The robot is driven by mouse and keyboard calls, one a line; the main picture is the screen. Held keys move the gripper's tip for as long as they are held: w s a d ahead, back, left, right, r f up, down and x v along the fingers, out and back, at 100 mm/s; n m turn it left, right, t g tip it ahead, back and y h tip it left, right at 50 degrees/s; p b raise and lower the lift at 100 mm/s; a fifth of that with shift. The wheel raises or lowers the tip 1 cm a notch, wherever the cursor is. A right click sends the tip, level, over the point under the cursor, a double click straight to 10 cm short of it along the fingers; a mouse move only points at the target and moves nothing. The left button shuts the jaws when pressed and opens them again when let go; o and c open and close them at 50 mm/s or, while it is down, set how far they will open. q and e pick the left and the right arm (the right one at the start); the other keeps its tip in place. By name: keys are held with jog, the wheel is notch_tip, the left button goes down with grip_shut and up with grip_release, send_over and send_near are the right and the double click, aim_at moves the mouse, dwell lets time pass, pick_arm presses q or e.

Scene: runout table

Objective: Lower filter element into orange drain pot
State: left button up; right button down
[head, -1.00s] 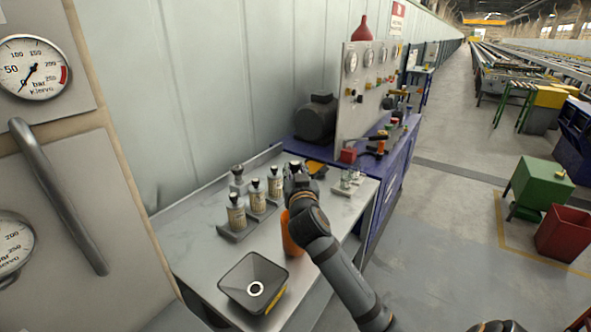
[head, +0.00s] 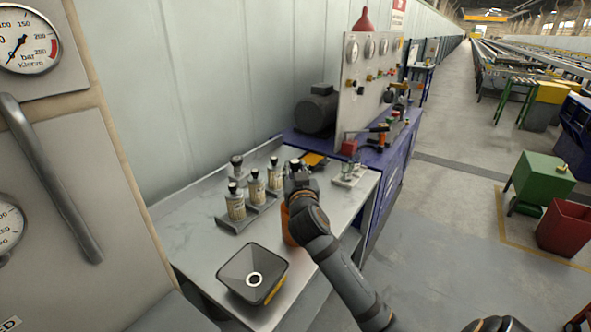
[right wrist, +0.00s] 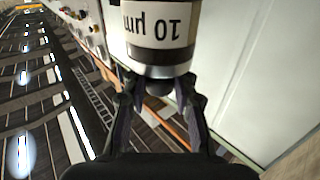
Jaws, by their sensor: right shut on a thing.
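My right gripper (head: 296,172) is above the side table and shut on a filter element. In the right wrist view the gripper (right wrist: 160,88) grips the dark knob of the filter element (right wrist: 155,32), a pale cylinder with a dark band and a "10 µm" label that reads upside down. In the head view the held element is mostly hidden by the gripper. The orange drain pot (head: 288,228) stands on the table behind my right forearm, with only its left side showing. I cannot tell whether the element is over its mouth. My left gripper is not in view.
Several similar filter elements (head: 236,205) stand in a grey rack on the grey table (head: 205,258). A dark square tray (head: 238,265) with a white ring in it is near the front edge. A small metal stand (head: 348,176) is at the right, beside the blue bench (head: 372,222).

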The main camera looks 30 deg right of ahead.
jog(key=shift+f, duration=0.1)
jog(key=shift+f+b, duration=4)
jog(key=shift+f, duration=0.7)
jog(key=c, duration=1)
grip_release()
jog(key=v, duration=0.7)
jog(key=shift+s+a, duration=0.15)
jog(key=shift+s, duration=0.15)
